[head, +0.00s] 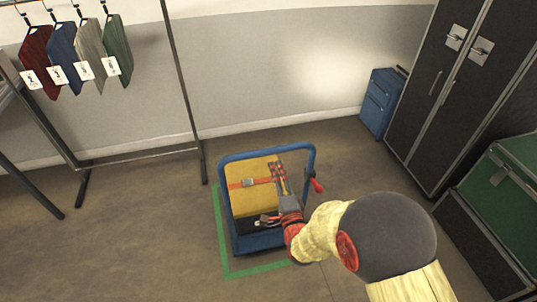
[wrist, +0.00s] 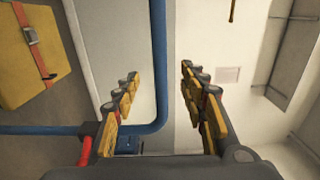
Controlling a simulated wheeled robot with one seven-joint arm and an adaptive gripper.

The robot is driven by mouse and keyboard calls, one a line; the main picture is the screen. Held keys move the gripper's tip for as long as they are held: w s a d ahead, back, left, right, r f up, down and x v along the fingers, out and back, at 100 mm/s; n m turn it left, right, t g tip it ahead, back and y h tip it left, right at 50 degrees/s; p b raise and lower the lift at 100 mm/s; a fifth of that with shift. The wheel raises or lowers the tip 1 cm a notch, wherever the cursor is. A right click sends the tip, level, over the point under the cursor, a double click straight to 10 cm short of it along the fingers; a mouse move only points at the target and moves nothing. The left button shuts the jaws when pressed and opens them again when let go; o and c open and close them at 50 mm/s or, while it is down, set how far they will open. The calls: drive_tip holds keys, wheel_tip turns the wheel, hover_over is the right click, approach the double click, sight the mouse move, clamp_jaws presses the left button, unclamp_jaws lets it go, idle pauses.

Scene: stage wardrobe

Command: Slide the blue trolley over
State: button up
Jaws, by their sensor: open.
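The blue trolley (head: 262,242) stands on the brown floor in the middle of the head view, with an upright blue tube handle (head: 262,152). A yellow case (head: 255,190) with an orange strap rides on it. My gripper (head: 279,172) is over the trolley, in front of the case's right part and below the handle's top bar. In the wrist view my gripper (wrist: 160,74) is open, and the blue handle tube (wrist: 158,40) shows between its fingers. I cannot tell whether they touch it. My arm hides the trolley's front right corner.
Green tape (head: 222,240) marks the floor along the trolley's left and front. A clothes rack (head: 185,85) stands at back left. A blue suitcase (head: 379,100), a black wardrobe case (head: 440,100) and a green case (head: 505,190) stand at right.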

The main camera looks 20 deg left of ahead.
sight(269, 154)
drive_tip(key=b+x, duration=0.3)
drive_tip(key=x, duration=0.7)
drive_tip(key=shift+w+f+b, duration=0.15)
drive_tip(key=shift+b, duration=0.15)
drive_tip(key=shift+w+a, duration=0.35)
drive_tip(key=shift+w, duration=0.2)
drive_tip(key=shift+c, duration=1.4)
drive_tip(key=c, duration=0.7)
clamp_jaws()
